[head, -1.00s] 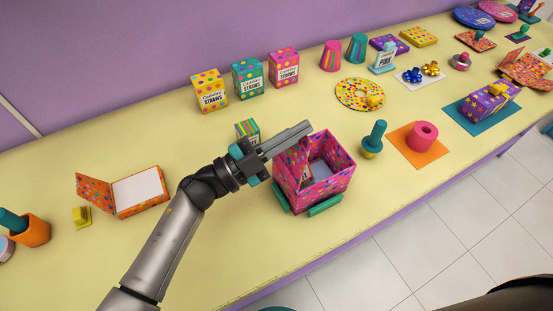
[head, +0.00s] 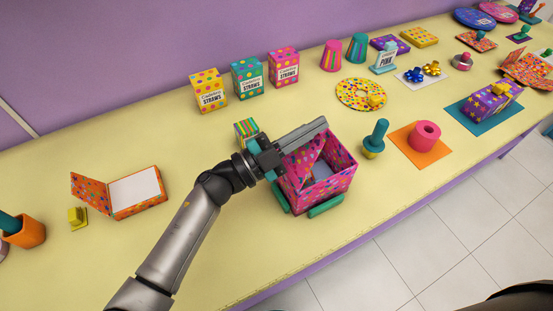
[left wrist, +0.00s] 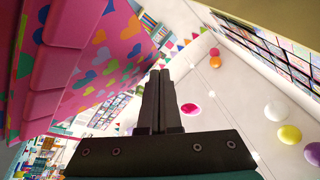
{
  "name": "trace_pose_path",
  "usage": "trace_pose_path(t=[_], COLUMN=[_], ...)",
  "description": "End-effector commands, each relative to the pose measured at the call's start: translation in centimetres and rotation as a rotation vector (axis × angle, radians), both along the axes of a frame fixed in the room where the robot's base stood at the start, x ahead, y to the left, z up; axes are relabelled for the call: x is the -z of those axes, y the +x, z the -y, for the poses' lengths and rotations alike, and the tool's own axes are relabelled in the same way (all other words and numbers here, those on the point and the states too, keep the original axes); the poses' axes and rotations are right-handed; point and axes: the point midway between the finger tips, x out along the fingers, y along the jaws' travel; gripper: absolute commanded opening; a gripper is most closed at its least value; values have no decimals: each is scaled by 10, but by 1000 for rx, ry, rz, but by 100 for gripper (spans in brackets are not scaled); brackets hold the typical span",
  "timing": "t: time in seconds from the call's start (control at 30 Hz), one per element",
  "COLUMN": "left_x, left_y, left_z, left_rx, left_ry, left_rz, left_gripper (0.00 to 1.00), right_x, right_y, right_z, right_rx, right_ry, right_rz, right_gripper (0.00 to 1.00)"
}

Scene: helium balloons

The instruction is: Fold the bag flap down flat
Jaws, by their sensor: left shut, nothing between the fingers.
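The pink bag (head: 330,193) with a multicoloured pattern stands open at the top on the table, between green blocks. Its flap (head: 302,160) rises at the left side of the opening and tilts inward over it. Part of the flap is hidden by my gripper. My left gripper (head: 322,125) is shut and empty, its fingers lying across the bag's back left corner, close to the flap's top. Whether they touch it I cannot tell. In the left wrist view the gripper (left wrist: 158,100) is shut beside a pink heart-patterned surface (left wrist: 105,50). My right gripper is not in view.
A small patterned box (head: 246,131) stands just behind my left wrist. A green-and-yellow stamp-like object (head: 375,140) and a pink roll (head: 425,133) on an orange mat stand right of the bag. The table (head: 240,260) is clear in front.

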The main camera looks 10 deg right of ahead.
Motion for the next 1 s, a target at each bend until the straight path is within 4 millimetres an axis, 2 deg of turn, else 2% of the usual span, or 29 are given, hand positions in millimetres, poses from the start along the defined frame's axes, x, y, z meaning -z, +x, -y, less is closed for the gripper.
trace_pose_path(t=[0.27,0.53,1.0], left_x=[1,11,14], left_y=[0,4,-2], left_z=[1,13,-6], left_rx=[0,1,-1], left_ry=[0,-1,1], left_rz=[0,-2,0], left_gripper=[0,0,0], right_x=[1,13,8], right_y=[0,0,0], right_z=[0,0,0], right_rx=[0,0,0], right_ry=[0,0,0], right_rz=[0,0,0], right_gripper=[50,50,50])
